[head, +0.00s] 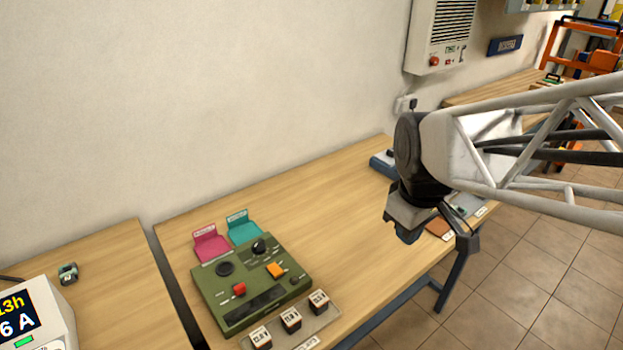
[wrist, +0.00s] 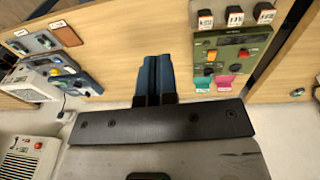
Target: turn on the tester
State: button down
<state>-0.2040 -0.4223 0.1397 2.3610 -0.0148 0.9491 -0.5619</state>
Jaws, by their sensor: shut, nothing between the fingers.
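The tester appears to be the green box (head: 250,284) on the wooden table in the head view. Its top has a red switch (head: 239,289), an orange switch (head: 275,270), a black knob (head: 259,246), a round black part (head: 225,268) and a dark strip that shows no lit reading. The green box is also at the right in the wrist view (wrist: 232,40). My gripper (head: 408,236) is above the table's right part, well to the right of the box and apart from it. Its blue fingers (wrist: 158,75) are together and empty.
A tray (head: 318,334) with small labelled blocks lies in front of the box. Pink (head: 210,245) and teal (head: 244,230) pads lie behind it. A blue device (head: 383,164) stands at the table's back right. The tabletop between box and gripper is clear.

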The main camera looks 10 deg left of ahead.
jog(key=w+a+f+n+g, duration=0.1)
jog(key=w+a+f+n, duration=0.1)
jog(key=w+a+n, duration=0.3)
jog(key=w+a+f+n, duration=0.2)
jog(key=w+a+n, duration=0.15)
jog(key=a, duration=0.45)
jog(key=n+g+h, duration=0.1)
jog(key=n, duration=0.9)
send_over(278, 273)
jog(key=w+a, duration=0.1)
jog(key=w, duration=0.1)
notch_tip(278, 273, down, 8)
jog(key=shift+s+a+r, duration=0.15)
jog(key=shift+s+r, duration=0.05)
jog(key=shift+s, duration=0.05)
jog(key=shift+f, duration=0.15)
jog(key=f, duration=0.4)
jog(key=s+d+f, duration=0.1)
jog(key=f, duration=0.8)
jog(key=shift+s+d+f, duration=0.15)
jog(key=shift+f, duration=0.2)
jog(key=shift+f, duration=0.2)
jog(key=shift+r, duration=0.1)
